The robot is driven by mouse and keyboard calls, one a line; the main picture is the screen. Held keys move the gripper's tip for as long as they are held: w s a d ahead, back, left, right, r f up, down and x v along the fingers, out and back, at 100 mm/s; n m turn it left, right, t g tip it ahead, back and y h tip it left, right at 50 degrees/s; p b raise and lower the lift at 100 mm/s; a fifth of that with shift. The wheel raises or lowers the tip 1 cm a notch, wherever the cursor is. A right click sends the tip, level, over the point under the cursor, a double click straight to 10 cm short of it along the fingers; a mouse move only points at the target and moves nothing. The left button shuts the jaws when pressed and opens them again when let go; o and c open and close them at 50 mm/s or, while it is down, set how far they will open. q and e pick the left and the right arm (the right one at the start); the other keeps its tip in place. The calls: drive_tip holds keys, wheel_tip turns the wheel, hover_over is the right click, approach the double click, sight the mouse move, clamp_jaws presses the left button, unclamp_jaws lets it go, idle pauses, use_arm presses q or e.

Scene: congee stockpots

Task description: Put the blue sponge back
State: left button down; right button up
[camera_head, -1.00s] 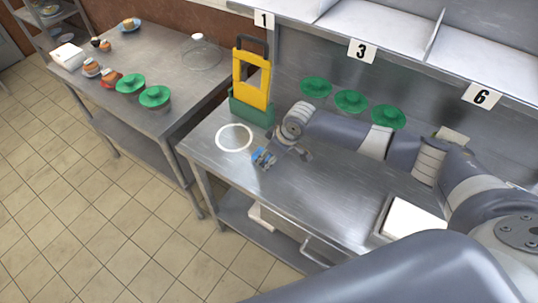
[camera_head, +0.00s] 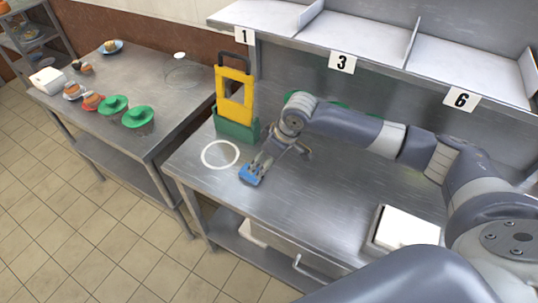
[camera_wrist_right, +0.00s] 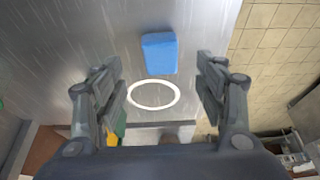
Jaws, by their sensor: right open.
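The blue sponge (camera_head: 251,175) lies on the steel counter, just right of a white ring marking (camera_head: 220,168) and outside it. My right gripper (camera_head: 263,164) is open above and just behind the sponge, its fingers overlapping the sponge's back edge in the head view. In the right wrist view, the sponge (camera_wrist_right: 159,53) shows whole beyond the spread, empty fingers of my gripper (camera_wrist_right: 160,76), with the ring (camera_wrist_right: 153,108) below it in the picture. My left gripper is not in view.
A green caddy (camera_head: 236,130) with a yellow board (camera_head: 234,97) stands behind the ring. A white-topped tray (camera_head: 405,228) is at the counter's right. A numbered shelf (camera_head: 370,50) overhangs the back. A second table (camera_head: 165,85) with green-lidded bowls stands left.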

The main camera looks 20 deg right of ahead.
drive_tip(key=shift+v, duration=2)
